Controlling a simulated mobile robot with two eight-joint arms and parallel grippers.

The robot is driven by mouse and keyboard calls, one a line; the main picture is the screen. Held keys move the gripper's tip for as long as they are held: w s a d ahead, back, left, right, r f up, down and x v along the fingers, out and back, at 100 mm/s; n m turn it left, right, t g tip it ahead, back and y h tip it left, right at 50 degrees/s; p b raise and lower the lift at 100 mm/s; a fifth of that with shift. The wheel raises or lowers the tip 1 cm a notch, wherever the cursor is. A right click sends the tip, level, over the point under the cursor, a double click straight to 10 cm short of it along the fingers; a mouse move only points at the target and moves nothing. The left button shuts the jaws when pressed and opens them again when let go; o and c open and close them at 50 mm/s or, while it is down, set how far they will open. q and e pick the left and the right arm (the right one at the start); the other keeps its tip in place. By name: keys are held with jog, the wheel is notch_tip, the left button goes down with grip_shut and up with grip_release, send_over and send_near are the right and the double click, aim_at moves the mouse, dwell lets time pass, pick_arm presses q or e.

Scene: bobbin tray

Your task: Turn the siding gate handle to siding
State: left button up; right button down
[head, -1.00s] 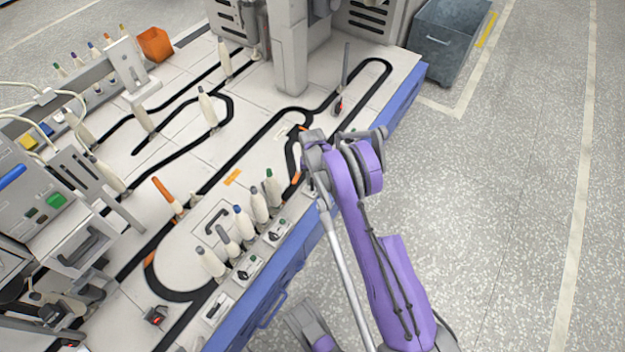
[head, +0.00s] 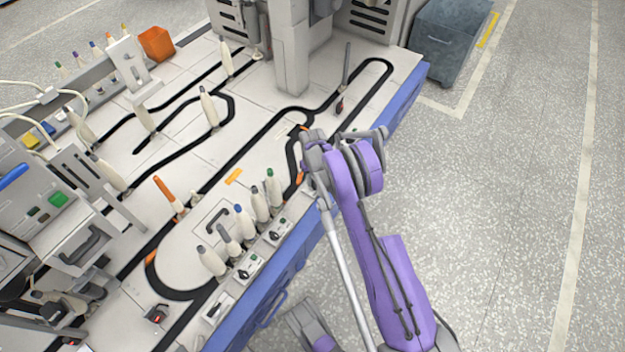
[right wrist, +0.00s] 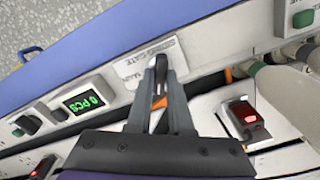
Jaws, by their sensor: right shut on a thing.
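The siding gate handle (right wrist: 160,64) is a small grey lever in the right wrist view. My right gripper (right wrist: 158,72) is shut on it, with a fingertip on each side. The label plate (right wrist: 130,66) beside it reads "SIDING GATE" and "MAIN"; the fingers cover part of it. An orange piece (right wrist: 159,103) shows between the fingers. In the head view my right gripper (head: 308,165) is over the near right edge of the table, and my wrist hides the handle. My left gripper is not in view.
Cream bobbins (head: 243,222) stand in a row left of my right gripper. A green counter display (right wrist: 84,102) and a red-lit black unit (right wrist: 243,118) flank the gripper in the wrist view. Black track (head: 240,160) crosses the tabletop. A grey bin (head: 448,40) stands on the floor.

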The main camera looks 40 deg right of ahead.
jog(key=c, duration=0.8)
grip_release()
notch_tip(320, 180, up, 11)
jog(key=p, duration=0.2)
jog(key=shift+f+p, duration=0.1)
jog(key=shift+p, duration=0.2)
